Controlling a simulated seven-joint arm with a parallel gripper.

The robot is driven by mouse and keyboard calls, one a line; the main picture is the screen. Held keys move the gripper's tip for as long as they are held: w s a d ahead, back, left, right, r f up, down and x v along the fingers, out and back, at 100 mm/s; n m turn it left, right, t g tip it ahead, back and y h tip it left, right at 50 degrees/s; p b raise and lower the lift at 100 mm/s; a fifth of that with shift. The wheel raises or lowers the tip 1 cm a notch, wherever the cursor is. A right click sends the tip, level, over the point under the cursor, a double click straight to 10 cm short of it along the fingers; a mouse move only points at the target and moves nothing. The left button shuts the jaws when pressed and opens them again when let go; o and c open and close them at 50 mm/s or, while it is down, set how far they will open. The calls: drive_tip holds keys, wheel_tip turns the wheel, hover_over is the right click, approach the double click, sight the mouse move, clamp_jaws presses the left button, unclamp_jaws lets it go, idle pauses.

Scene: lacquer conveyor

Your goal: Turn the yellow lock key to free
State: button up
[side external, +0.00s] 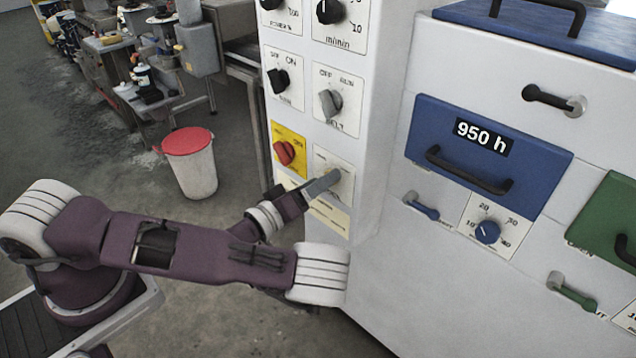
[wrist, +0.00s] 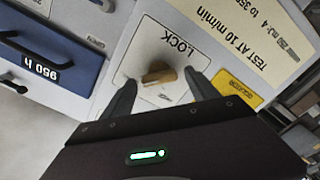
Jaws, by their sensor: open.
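The lock key (wrist: 158,73) is a tan-yellow knob on a pale plate marked LOCK (wrist: 150,45), which appears upside down in the wrist view. The key's handle lies roughly crosswise in that picture. My gripper (wrist: 161,82) is open, with one dark finger on each side of the key and visible gaps between. In the side view my gripper (side external: 327,184) reaches the lock plate (side external: 325,158), low on the white panel. There the gripper largely hides the key. Whether the fingers reach past the key's face is hard to tell.
A red knob (side external: 284,152) on a yellow plate sits left of the lock plate. A grey selector (side external: 330,103) is above it. A blue drawer (side external: 488,155) marked 950 h and a small blue dial (side external: 487,232) are to the right. A red-lidded bin (side external: 191,165) stands behind.

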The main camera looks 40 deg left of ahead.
drive_tip(key=shift+c, duration=0.2)
drive_tip(key=c, duration=1.3)
drive_tip(key=shift+c, duration=0.2)
drive_tip(key=shift+f+n, duration=0.2)
drive_tip(key=shift+n, duration=4.3)
drive_tip(key=shift+f+n, duration=0.15)
drive_tip(key=shift+n, duration=4.35)
